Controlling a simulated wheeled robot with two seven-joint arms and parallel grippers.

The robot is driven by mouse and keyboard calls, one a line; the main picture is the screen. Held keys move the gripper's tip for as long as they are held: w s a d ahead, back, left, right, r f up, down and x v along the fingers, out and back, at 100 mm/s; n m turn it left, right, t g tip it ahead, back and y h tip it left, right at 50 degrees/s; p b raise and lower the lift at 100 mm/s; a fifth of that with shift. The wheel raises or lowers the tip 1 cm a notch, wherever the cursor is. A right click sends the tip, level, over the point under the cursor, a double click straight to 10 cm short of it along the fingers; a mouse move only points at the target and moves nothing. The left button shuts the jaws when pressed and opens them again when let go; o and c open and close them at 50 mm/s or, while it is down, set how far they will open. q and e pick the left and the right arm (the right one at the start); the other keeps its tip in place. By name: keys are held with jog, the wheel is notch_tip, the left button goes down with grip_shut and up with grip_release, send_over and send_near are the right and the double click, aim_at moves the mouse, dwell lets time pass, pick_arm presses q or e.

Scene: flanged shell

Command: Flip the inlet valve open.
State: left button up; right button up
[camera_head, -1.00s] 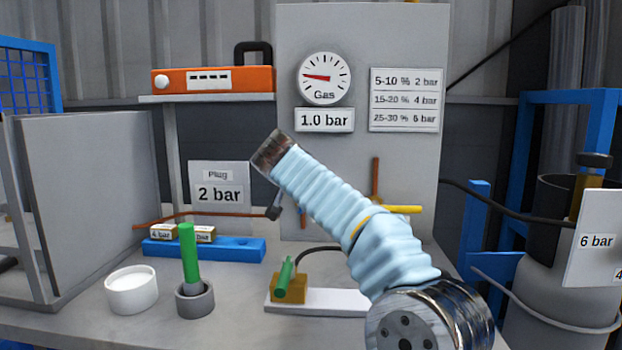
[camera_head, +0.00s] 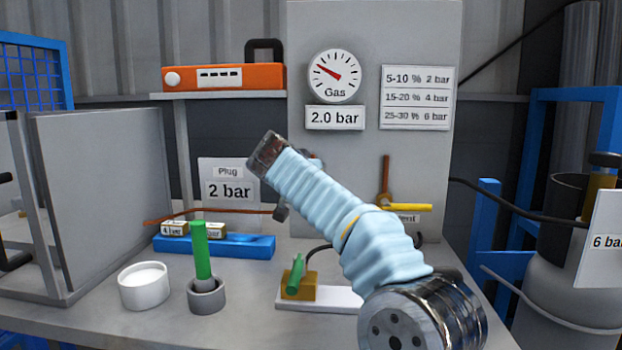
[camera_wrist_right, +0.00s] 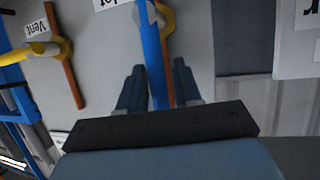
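The inlet valve is hidden in the head view behind my right arm (camera_head: 335,215). In the right wrist view, upside down, a blue lever (camera_wrist_right: 151,50) runs roughly along a copper pipe (camera_wrist_right: 167,55) beside a partly cropped label ending in "let". My right gripper (camera_wrist_right: 160,70) has its two dark fingers apart, with the lever and pipe showing between them. I cannot tell whether a finger touches the lever. The gauge (camera_head: 334,76) stands above a sign (camera_head: 335,117) reading 2.0 bar. My left gripper is not identifiable in view.
The vent valve's yellow handle (camera_head: 405,207) lies across its copper pipe, right of my arm. A white cup (camera_head: 144,290), a green plug in a grey holder (camera_head: 207,297) and a blue rack (camera_head: 215,246) stand on the bench. A gas cylinder (camera_head: 560,290) stands at right.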

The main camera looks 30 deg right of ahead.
jog(key=shift+o, duration=0.6)
jog(key=b+v, duration=0.2)
jog(key=v, duration=1.1)
jog(key=shift+s+a+r, duration=0.2)
jog(key=shift+a, duration=0.05)
